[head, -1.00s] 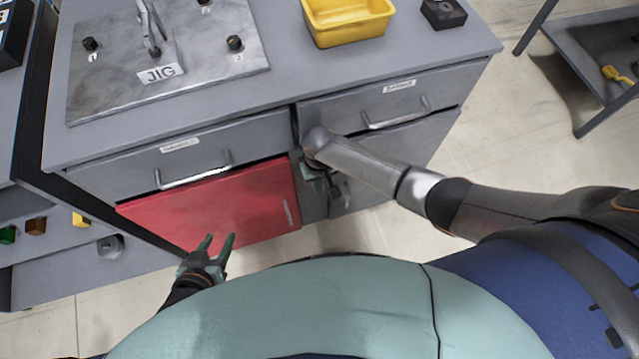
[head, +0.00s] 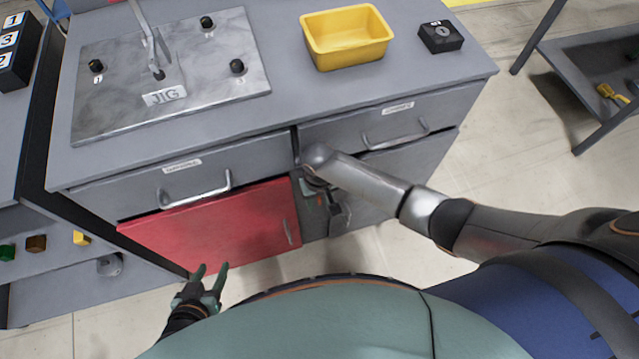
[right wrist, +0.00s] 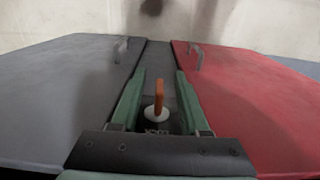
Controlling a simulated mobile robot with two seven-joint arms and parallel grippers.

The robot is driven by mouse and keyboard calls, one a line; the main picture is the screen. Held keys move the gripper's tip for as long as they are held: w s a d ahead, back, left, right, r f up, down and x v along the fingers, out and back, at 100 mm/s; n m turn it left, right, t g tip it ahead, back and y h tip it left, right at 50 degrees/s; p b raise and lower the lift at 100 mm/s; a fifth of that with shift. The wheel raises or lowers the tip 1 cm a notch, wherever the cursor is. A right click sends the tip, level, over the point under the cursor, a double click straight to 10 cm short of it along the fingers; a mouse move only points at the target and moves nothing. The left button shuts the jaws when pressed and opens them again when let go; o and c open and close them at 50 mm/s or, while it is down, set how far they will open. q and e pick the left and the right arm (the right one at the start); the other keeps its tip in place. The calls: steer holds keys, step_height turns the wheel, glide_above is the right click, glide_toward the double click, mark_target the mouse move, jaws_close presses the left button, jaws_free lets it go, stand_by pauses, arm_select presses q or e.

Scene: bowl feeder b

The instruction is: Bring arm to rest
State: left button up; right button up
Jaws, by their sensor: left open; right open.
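My right arm reaches in from the right in the head view. Its gripper (head: 322,208) is in front of the dark strip between the red door (head: 220,232) and the grey door (head: 395,180), partly hidden by the arm. In the right wrist view the right gripper (right wrist: 159,84) is open, its green fingers apart. An orange lever on a white round base (right wrist: 158,100) shows between them on the dark strip; I cannot tell whether a finger touches it. My left gripper (head: 212,282) is open and empty, low in the head view, in front of the red door.
The workbench (head: 290,105) carries a jig plate (head: 120,110), a yellow bin (head: 348,52) and a small black box (head: 441,36). Two drawers with handles sit above the doors. A side shelf (head: 585,85) stands at right. Open floor (head: 505,150) lies between.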

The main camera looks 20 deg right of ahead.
step_height(320, 180, up, 11)
steer(key=shift+f+p, duration=0.2)
steer(key=shift+p, duration=0.95)
steer(key=shift+s+a+f, duration=0.2)
steer(key=shift+f, duration=0.05)
steer(key=s+a+f+t+y+p, duration=0.1)
steer(key=s+a+f+t+y, duration=0.1)
steer(key=s+t+y, duration=0.3)
arm_select(q)
steer(key=r, duration=0.2)
steer(key=r+p, duration=0.1)
steer(key=r, duration=0.2)
steer(key=shift+w+r, duration=0.2)
steer(key=shift+r, duration=0.15)
arm_select(e)
steer(key=s+d+r+n+t+h, duration=0.1)
steer(key=s+d+r+t+h, duration=0.1)
steer(key=s+d+r+t, duration=0.2)
steer(key=s+d, duration=0.2)
steer(key=d, duration=0.2)
steer(key=shift+s+d+n+h, duration=0.2)
steer(key=shift+d+n+h, duration=0.1)
steer(key=shift+d, duration=0.1)
